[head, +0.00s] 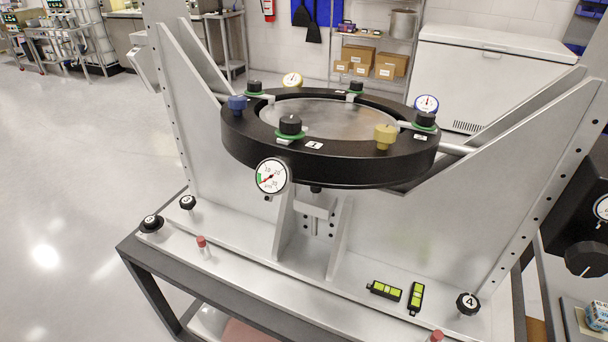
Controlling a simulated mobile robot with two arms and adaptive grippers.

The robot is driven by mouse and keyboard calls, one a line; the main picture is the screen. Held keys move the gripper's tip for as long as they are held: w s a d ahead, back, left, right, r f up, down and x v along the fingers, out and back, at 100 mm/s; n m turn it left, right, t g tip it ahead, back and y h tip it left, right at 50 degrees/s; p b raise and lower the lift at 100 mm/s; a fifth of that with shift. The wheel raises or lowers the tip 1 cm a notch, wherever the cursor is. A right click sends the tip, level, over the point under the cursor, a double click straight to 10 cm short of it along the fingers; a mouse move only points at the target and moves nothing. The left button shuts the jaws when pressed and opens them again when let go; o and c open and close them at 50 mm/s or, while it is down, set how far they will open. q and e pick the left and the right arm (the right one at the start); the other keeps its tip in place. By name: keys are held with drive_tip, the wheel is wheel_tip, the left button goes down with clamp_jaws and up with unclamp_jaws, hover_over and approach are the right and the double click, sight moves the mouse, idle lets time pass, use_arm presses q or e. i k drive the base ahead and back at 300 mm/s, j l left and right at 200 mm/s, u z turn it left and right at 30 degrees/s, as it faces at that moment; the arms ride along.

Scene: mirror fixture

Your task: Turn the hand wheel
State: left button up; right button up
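No part that is plainly a hand wheel stands out. The mirror fixture has a thick black ring (330,166) around a round grey mirror surface (318,118), held between two grey metal uprights. Several black knobs sit on the ring, one of them at the front (290,126), with a blue knob (238,103) and a yellow knob (385,134). Black numbered knobs stand on the base, at the left (151,223), beside it (187,202) and at the right (467,303). A dark round knob (588,259) sits on a black box at the right edge. Neither gripper is in view.
Dial gauges are on the ring, one at the front (272,176). Two green levels (415,298) and red-topped pins (202,242) are on the base plate (265,273). A white chest freezer (485,70) stands behind. The floor (70,170) at left is clear.

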sight(589, 260)
drive_tip(key=z, duration=1.55)
drive_tip(key=l+u, duration=0.3)
drive_tip(key=l, duration=0.45)
drive_tip(key=k, duration=0.05)
